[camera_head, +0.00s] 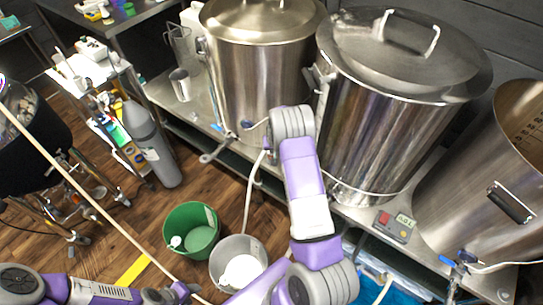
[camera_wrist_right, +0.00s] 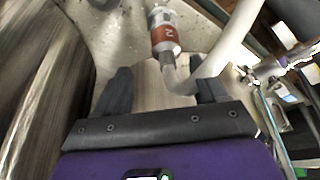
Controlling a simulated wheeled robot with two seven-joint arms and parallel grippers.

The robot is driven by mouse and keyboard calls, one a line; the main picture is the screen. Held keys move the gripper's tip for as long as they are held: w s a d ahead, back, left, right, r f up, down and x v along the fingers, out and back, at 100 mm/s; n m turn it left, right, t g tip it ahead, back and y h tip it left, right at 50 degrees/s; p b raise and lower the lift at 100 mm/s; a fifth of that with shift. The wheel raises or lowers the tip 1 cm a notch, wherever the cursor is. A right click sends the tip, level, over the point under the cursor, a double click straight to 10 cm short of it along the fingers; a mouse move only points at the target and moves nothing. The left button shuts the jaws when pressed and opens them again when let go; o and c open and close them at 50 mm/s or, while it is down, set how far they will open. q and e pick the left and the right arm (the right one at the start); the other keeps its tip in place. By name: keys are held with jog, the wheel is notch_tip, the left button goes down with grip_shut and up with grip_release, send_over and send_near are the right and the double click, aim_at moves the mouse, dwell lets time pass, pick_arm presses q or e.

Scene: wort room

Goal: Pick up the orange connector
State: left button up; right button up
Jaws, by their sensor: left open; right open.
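The orange connector (camera_wrist_right: 164,38) shows in the right wrist view as an orange-red band with a white mark between metal ends. It lies beyond my right gripper's fingertips, near their middle line, and joins a pale curved hose (camera_wrist_right: 222,62). My right gripper (camera_wrist_right: 162,82) is open, with its two dark fingers apart and nothing held between them. In the head view my right arm reaches up toward the tanks, and I cannot make out the connector there. My left gripper (camera_head: 180,291) is low at the bottom edge of the head view, small and partly cut off, away from the tanks.
Large steel tanks (camera_head: 262,75) stand on a steel bench close to my right arm. A green bucket (camera_head: 192,232) and a grey bucket (camera_head: 237,262) stand on the wooden floor. A grey gas cylinder (camera_head: 151,147) stands at the left. A control box (camera_head: 394,226) sits on the bench.

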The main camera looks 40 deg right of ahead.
aim_at(271, 153)
jog(key=b+x, duration=0.1)
jog(key=x, duration=0.3)
jog(key=a+b+x, duration=0.1)
jog(key=x, duration=0.2)
jog(key=shift+f+b, duration=0.2)
jog(key=shift+b, duration=0.1)
jog(key=shift+c, duration=0.5)
jog(key=c, duration=1.1)
